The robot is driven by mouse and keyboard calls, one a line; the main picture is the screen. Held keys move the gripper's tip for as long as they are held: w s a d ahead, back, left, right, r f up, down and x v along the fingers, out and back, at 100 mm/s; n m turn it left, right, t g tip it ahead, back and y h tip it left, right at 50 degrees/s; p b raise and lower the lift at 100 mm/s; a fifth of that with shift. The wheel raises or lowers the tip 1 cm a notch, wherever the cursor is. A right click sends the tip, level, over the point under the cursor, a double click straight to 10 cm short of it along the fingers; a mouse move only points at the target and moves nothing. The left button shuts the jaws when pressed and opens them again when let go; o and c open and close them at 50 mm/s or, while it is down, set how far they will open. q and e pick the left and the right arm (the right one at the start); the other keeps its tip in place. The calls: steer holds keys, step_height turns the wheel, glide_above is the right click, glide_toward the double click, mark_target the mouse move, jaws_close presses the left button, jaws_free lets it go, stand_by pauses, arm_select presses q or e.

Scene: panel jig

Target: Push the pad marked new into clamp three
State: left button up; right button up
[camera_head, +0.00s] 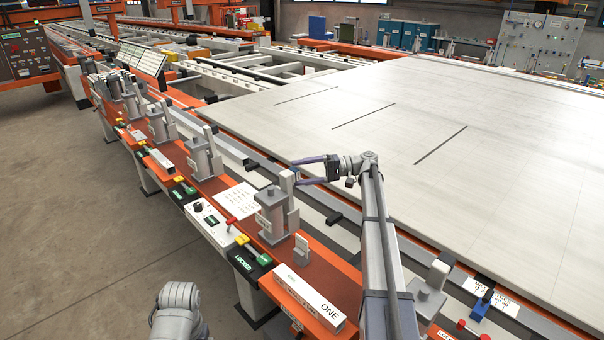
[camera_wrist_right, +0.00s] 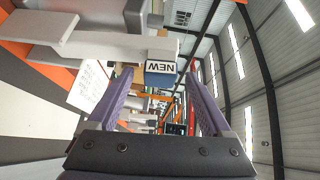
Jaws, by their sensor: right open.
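A pad marked NEW (camera_wrist_right: 160,72) shows in the right wrist view, with a white face whose lettering appears upside down and a blue part beside it. It sits at the end of a pale clamp arm (camera_wrist_right: 90,42). My right gripper (camera_head: 296,172) is open, its two purple fingers on either side of the line to the pad; whether they touch it I cannot tell. In the head view the gripper is at the top of a grey clamp (camera_head: 273,212) on the orange rail. No number three is readable. My left gripper is out of view.
A white box marked ONE (camera_head: 310,298) and a small grey block (camera_head: 301,250) stand on the orange rail (camera_head: 335,278). A green LOCKED switch (camera_head: 245,262) is beside them. More clamps (camera_head: 203,150) line the rail leftward. A large pale panel (camera_head: 450,150) lies right.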

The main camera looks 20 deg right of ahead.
steer(key=v, duration=0.7)
steer(key=shift+s+d+p, duration=0.15)
steer(key=shift+d+p, duration=0.15)
steer(key=shift+d, duration=0.1)
steer(key=shift+a, duration=0.15)
stand_by(0.5)
steer(key=x, duration=0.6)
steer(key=shift+w+a, duration=0.3)
steer(key=shift+w, duration=0.15)
steer(key=shift+a, duration=0.15)
